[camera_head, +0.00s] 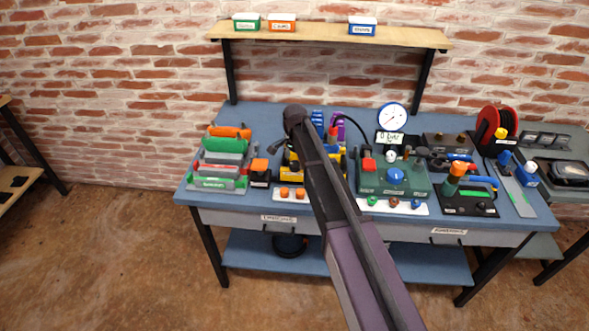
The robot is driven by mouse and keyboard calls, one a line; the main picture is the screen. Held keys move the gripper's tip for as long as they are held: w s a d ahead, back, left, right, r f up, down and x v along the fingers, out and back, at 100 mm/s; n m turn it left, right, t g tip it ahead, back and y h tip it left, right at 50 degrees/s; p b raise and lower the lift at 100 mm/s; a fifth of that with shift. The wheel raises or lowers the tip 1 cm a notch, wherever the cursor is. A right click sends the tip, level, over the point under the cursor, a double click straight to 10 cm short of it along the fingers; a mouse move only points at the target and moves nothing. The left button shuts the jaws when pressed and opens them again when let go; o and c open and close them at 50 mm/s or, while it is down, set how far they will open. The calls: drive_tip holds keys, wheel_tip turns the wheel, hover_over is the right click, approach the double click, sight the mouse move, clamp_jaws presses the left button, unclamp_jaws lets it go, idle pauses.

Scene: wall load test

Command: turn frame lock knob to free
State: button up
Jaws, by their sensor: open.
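My arm reaches from the bottom right up to the middle of the table. Its dark upper end stands in front of a yellow-and-black device (289,158), which is partly hidden. No knob is legibly marked as the frame lock. A large blue round knob (396,176) sits on the front of a green unit (417,183) right of my arm, with a round white dial gauge (392,117) behind it. Its lock position is too small to read.
The blue table (188,190) is crowded. A green tray (219,184) stands at left, a white plate with orange knobs (288,194) near the front edge. At right are a black box with an orange-topped handle (458,172) and a red reel (491,122). A wooden shelf (330,33) spans above.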

drive_tip(key=shift+f+b, duration=0.6)
drive_tip(key=shift+f, duration=0.3)
drive_tip(key=c, duration=1.1)
